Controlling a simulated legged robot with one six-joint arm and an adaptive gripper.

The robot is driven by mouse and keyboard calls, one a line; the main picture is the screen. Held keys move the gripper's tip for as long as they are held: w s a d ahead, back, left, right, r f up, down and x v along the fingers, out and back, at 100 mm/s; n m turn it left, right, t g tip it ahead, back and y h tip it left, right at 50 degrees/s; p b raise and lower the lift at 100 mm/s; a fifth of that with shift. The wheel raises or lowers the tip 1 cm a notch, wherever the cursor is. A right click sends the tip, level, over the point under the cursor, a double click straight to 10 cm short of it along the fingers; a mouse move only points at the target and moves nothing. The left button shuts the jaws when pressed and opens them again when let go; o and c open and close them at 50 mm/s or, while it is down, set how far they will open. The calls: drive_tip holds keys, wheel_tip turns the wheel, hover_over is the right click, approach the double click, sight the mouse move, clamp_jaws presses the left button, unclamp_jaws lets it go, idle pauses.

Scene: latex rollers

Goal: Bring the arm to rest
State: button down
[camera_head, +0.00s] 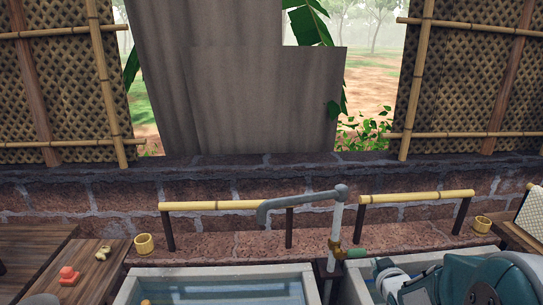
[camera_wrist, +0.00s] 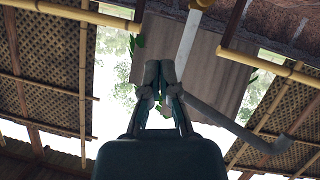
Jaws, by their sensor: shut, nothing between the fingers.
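My gripper (camera_wrist: 161,66) shows in the middle of the wrist view, its two dark teal fingers together at the tips. It is shut and holds nothing. My teal and grey arm is folded low at the right of the head view, in front of a basin. I cannot clearly make out the fingertips there. In the wrist view the grey tap pipe (camera_wrist: 228,123) runs behind and to the right of the fingers, with no contact visible.
A tap (camera_head: 335,215) rises between the water basin (camera_head: 128,293) and the right basin (camera_head: 355,285). Bamboo rails (camera_head: 215,205) and small cups (camera_head: 144,244) stand behind. A red object (camera_head: 69,276) and a pale piece (camera_head: 102,253) lie on the wooden table (camera_head: 98,277) at left.

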drive_tip(key=s+a+r+g, duration=0.2)
drive_tip(key=s+a, duration=0.3)
drive_tip(key=s, duration=0.3)
drive_tip(key=s+a+r+m+g+y, duration=0.1)
drive_tip(key=s+a+r+g, duration=0.2)
drive_tip(key=s, duration=0.5)
drive_tip(key=s+a+r+m+g, duration=0.1)
drive_tip(key=s+a+r+g, duration=0.1)
drive_tip(key=s+a, duration=0.4)
drive_tip(key=shift+s+a+r+g+y, duration=0.4)
drive_tip(key=shift+s+r, duration=0.35)
drive_tip(key=shift+s, duration=0.4)
